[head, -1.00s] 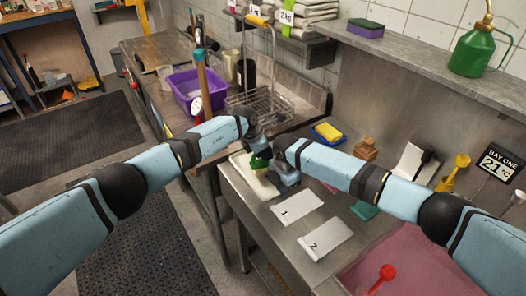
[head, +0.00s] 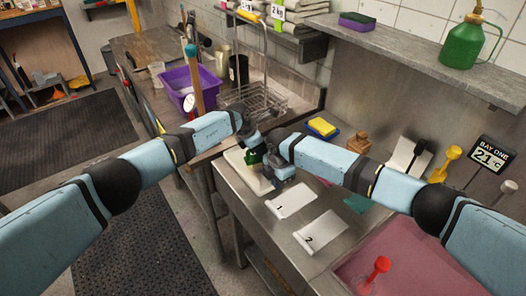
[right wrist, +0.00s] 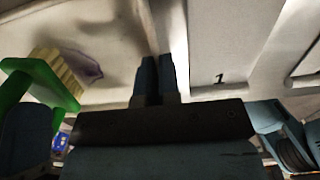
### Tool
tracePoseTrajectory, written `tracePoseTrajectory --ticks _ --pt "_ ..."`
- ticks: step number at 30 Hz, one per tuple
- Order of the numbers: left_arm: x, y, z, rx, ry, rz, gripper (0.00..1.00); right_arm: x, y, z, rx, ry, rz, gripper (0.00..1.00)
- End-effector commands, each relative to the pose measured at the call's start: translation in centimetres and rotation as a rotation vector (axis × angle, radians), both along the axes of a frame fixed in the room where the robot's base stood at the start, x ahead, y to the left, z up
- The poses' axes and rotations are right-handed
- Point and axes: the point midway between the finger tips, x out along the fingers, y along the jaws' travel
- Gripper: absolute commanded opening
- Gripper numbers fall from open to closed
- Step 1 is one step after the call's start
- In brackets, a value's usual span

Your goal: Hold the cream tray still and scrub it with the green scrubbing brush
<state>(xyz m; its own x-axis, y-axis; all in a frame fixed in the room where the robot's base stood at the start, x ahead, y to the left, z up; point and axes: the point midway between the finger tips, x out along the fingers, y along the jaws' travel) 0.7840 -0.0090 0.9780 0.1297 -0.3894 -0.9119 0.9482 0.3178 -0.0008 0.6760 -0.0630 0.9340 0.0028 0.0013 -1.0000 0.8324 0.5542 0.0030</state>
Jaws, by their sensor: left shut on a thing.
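The cream tray (head: 236,160) lies at the left end of the steel counter, partly hidden by my grippers. In the right wrist view, the tray (right wrist: 115,28) fills the upper left and bears a dark purple stain (right wrist: 88,68). My left gripper (head: 251,146) is shut on the green scrubbing brush (head: 254,158). The brush (right wrist: 22,82) has its pale bristles down at the tray, beside the stain; I cannot tell if they touch. My right gripper (head: 277,173) is at the tray's right side. Its fingers (right wrist: 157,72) are together at the tray's rim; contact is unclear.
White cards marked 1 (head: 291,200) and 2 (head: 321,231) lie right of the tray. A yellow sponge (head: 322,127), a wooden block (head: 358,142) and a pink basin (head: 415,262) with a red tool are farther right. A wire rack (head: 262,100) and purple tub (head: 188,88) stand behind.

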Motion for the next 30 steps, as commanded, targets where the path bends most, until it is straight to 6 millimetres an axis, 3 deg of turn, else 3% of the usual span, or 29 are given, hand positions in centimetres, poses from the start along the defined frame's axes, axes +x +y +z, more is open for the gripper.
tracePoseTrajectory --ticks 3,14,30 --pt "0.5 0.9 -0.4 0.007 0.004 0.006 0.0 0.0 0.1 0.1 0.001 -0.001 0.001 0.0" --pt "0.8 1.1 -0.3 0.008 0.002 0.007 0.0 0.0 0.1 0.0 0.001 0.001 0.002 0.0" --pt "0.9 0.9 5.1 0.003 -0.003 0.005 0.0 -0.1 0.0 0.0 0.0 0.002 0.001 0.0"
